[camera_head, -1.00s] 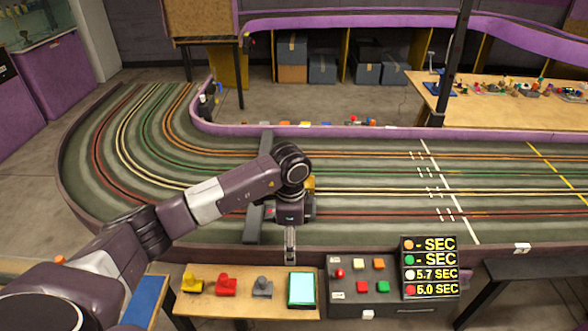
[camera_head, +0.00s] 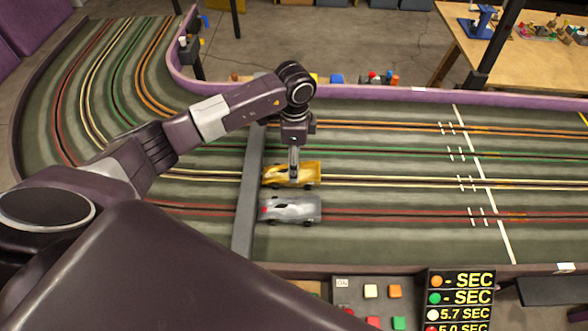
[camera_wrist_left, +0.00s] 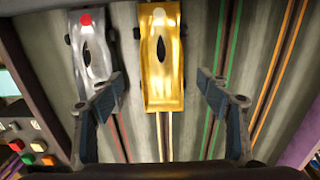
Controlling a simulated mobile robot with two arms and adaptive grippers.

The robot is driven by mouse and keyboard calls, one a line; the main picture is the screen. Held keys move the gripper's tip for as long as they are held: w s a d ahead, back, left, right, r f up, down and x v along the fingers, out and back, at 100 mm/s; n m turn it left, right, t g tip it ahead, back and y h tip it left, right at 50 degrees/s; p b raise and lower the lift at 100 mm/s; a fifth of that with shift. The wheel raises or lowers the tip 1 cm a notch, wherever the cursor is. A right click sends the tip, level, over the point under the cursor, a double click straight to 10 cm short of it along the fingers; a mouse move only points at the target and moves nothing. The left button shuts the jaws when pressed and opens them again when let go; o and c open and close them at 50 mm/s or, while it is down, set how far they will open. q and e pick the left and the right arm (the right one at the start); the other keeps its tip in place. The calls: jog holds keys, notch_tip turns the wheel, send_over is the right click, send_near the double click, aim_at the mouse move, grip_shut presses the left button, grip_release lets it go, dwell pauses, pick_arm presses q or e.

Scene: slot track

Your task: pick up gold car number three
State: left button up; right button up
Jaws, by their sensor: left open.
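The gold car (camera_head: 291,174) sits on the track in the white lane, just right of a grey bar. It also shows in the left wrist view (camera_wrist_left: 161,62), with a pale dot at one end; I cannot read a number on it. My left gripper (camera_head: 293,178) is over the gold car in the head view. In the left wrist view my left gripper (camera_wrist_left: 163,92) is open, its two fingers to either side of the gold car's line, with nothing between them held. My right gripper is not in view.
A silver car (camera_head: 290,210) with a red dot stands beside the gold car in the red lane; it also shows in the wrist view (camera_wrist_left: 96,50), close to one finger. The grey bar (camera_head: 249,190) crosses the track. A control panel (camera_head: 345,296) and time board (camera_head: 460,300) stand in front.

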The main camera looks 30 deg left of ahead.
pick_arm(q)
jog(key=shift+s+f, duration=0.1)
jog(key=shift+f, duration=0.3)
notch_tip(320, 180, down, 4)
jog(key=shift+a+r+p, duration=0.1)
jog(key=shift+p, duration=0.7)
jog(key=shift+w+f, duration=0.2)
jog(key=shift+f, duration=0.3)
jog(key=c, duration=1.3)
jog(key=shift+c, duration=0.4)
jog(key=shift+r, duration=0.15)
